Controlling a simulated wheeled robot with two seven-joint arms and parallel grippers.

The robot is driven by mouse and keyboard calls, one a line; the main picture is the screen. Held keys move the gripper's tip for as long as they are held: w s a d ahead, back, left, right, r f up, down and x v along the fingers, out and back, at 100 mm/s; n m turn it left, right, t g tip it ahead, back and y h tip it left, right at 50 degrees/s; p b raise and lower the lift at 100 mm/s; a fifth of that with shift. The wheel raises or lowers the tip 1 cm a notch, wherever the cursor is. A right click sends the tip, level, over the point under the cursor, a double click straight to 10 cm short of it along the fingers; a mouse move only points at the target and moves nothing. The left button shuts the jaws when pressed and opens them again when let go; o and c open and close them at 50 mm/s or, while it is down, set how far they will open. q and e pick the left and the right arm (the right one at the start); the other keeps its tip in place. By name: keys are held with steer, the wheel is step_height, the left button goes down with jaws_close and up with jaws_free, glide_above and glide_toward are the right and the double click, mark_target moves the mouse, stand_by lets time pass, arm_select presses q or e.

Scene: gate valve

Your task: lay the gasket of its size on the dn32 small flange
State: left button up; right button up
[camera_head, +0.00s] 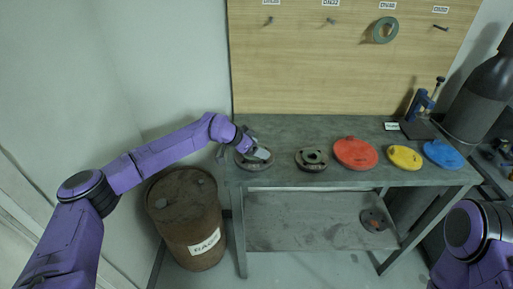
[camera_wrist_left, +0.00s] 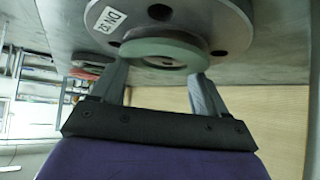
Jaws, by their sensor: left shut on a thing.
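The DN 32 flange, a grey disc with bolt holes and a white label, fills the top of the left wrist view (camera_wrist_left: 215,22). It lies at the left end of the bench in the head view (camera_head: 243,165), partly covered by my gripper. My left gripper (camera_head: 262,153) is shut on a green ring gasket (camera_wrist_left: 150,50), which shows between its fingers in the left wrist view. The gasket is at the flange's raised centre; I cannot tell whether it touches. My right gripper is out of view.
A second dark flange (camera_head: 312,167) lies to the right, then red (camera_head: 355,153), yellow (camera_head: 405,158) and blue (camera_head: 443,154) discs. Another green gasket (camera_head: 374,31) hangs on the wooden board (camera_head: 300,70). A rusty barrel (camera_head: 185,225) stands below left. A blue-handled tool (camera_head: 421,105) stands at the back right.

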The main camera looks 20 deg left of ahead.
arm_select(q)
steer(key=shift+s+f, duration=0.35)
steer(key=shift+f, duration=0.5)
steer(key=o, duration=1.2)
steer(key=b+v, duration=0.1)
steer(key=v, duration=0.2)
steer(key=b+v, duration=0.1)
steer(key=v, duration=0.3)
steer(key=b+v, duration=0.1)
steer(key=v, duration=0.2)
steer(key=shift+w+a+r, duration=0.1)
steer(key=shift+w+r, duration=0.05)
steer(key=shift+r, duration=0.55)
steer(key=shift+a+r, duration=0.1)
steer(key=shift+r, duration=0.2)
